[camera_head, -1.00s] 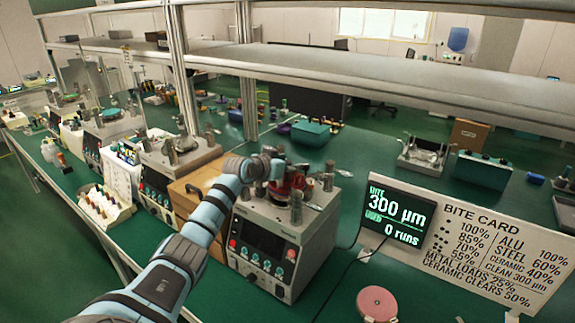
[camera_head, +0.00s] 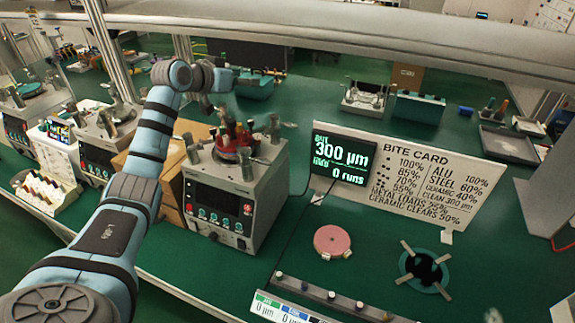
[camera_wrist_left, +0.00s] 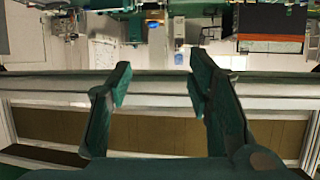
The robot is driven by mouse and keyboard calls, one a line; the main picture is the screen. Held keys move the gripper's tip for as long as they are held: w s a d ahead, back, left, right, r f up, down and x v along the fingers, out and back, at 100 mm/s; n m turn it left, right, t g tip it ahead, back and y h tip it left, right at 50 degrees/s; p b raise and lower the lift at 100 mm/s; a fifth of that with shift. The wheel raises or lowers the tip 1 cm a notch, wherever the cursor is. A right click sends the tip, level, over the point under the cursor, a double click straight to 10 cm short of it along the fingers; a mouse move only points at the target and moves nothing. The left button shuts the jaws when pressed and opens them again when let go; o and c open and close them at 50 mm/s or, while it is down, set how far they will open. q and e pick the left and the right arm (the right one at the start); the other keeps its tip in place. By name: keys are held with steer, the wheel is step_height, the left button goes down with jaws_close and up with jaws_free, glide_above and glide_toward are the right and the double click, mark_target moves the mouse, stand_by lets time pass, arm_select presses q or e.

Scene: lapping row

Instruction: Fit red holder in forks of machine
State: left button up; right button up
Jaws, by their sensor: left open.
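The machine (camera_head: 235,205) is a pale box with a dark front panel, left of centre in the head view. A red round holder (camera_head: 232,152) sits on its top among grey upright posts. Whether it lies within the forks I cannot tell, as posts and small parts cover it. My left gripper (camera_wrist_left: 160,82) is open and empty in the left wrist view, fingers apart, facing a shelf beam. In the head view my left wrist is above and behind the machine top, apart from the holder. My right gripper is not in view.
A display (camera_head: 342,158) and bite card (camera_head: 425,182) stand right of the machine. A pink disc (camera_head: 332,240) and a teal ring with crossed bars (camera_head: 425,268) lie on the green bench. A wooden box (camera_head: 172,172) stands to its left. A shelf rail (camera_head: 330,42) crosses above.

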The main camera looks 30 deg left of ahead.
arm_select(q)
steer(key=s+d+r+m+g+h+b, duration=0.1)
steer(key=s+d+m+h, duration=0.15)
steer(key=d, duration=0.25)
steer(key=s+d+r+m+h+b, duration=0.1)
steer(key=s+d+h+b, duration=0.15)
steer(key=d, duration=0.35)
steer(key=s+d+f+m+g+h+b, duration=0.2)
steer(key=s+d+f+m+h, duration=0.2)
steer(key=s+d+f, duration=0.6)
steer(key=shift+s+d+f+m, duration=0.35)
steer(key=shift+s+d+f, duration=0.05)
steer(key=shift+d, duration=0.35)
steer(key=shift+g, duration=0.3)
